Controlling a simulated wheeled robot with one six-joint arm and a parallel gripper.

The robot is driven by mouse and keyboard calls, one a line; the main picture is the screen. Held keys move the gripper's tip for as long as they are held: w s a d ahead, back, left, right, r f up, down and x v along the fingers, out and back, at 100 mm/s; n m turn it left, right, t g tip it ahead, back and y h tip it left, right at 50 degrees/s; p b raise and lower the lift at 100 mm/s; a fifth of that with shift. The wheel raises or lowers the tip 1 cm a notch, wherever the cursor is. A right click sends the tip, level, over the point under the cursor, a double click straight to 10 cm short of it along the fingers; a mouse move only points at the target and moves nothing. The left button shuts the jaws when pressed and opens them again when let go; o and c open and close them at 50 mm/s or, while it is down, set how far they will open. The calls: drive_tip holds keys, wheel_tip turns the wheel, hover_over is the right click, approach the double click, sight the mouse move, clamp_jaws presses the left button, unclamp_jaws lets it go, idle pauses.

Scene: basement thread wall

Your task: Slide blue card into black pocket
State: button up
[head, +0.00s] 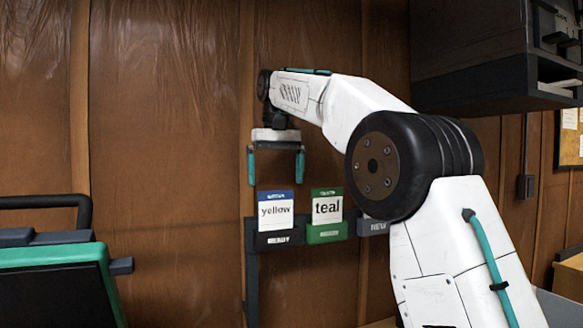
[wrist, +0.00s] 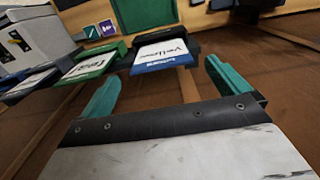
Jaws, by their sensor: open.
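The blue card (head: 276,212) is white with a blue top band and the word "yellow". It stands upright in the black pocket (head: 279,239) at the left end of the wall rail, its lower edge hidden by the pocket front. My gripper (head: 276,178) is open and empty, fingers pointing down, just above the card and apart from it. In the wrist view, the blue card (wrist: 163,58) lies beyond and between the open teal fingers of my gripper (wrist: 160,85).
A green card reading "teal" (head: 327,207) stands in a green pocket (head: 327,233) to the right. A grey pocket (head: 372,226), partly hidden by my arm, is further right. A dark cabinet (head: 470,50) hangs at upper right. The brown wall left of the rail is clear.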

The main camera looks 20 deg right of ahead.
wheel_tip(320, 180, up, 2)
drive_tip(key=shift+w+r, duration=0.1)
drive_tip(key=shift+r, duration=0.1)
drive_tip(key=s+r, duration=0.1)
drive_tip(key=s, duration=1.5)
drive_tip(key=shift+r, duration=0.25)
